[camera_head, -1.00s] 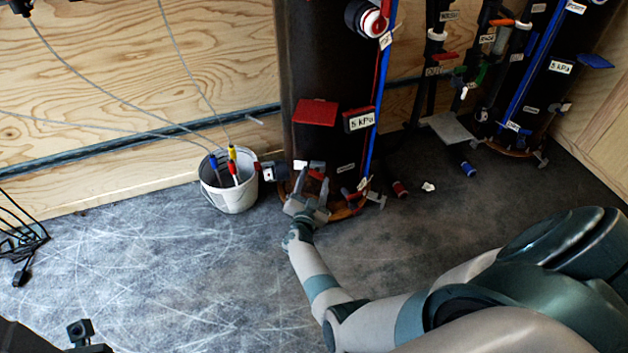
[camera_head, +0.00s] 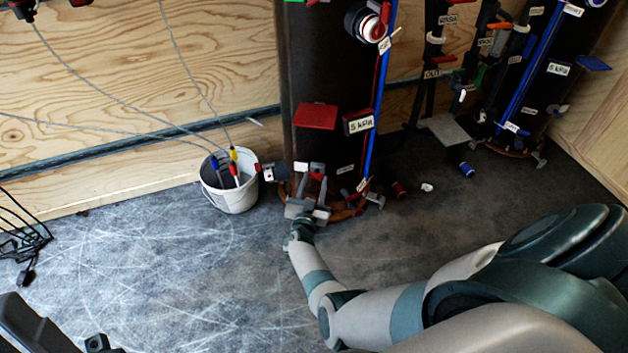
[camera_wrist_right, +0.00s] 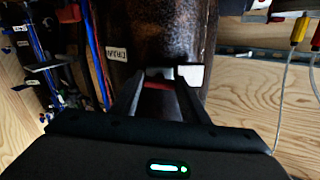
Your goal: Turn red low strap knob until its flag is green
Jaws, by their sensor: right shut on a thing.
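The red low strap knob is at the foot of the dark column, mostly hidden by my fingers. A red bar (camera_wrist_right: 158,85) shows between the fingertips in the right wrist view. A white tab (camera_wrist_right: 191,75) is beside it, near the right finger; no green shows on it. In the head view, small white pieces (camera_head: 317,167) show just above the fingertips. My right gripper (camera_head: 312,187) reaches the column's foot from the front and is shut on the knob. It also shows in the right wrist view (camera_wrist_right: 160,92). My left gripper cannot be made out.
A white bucket (camera_head: 232,195) with coloured probes stands close left of the column (camera_head: 335,80). A second column (camera_head: 545,85) stands right. Black cables (camera_head: 22,245) lie at far left.

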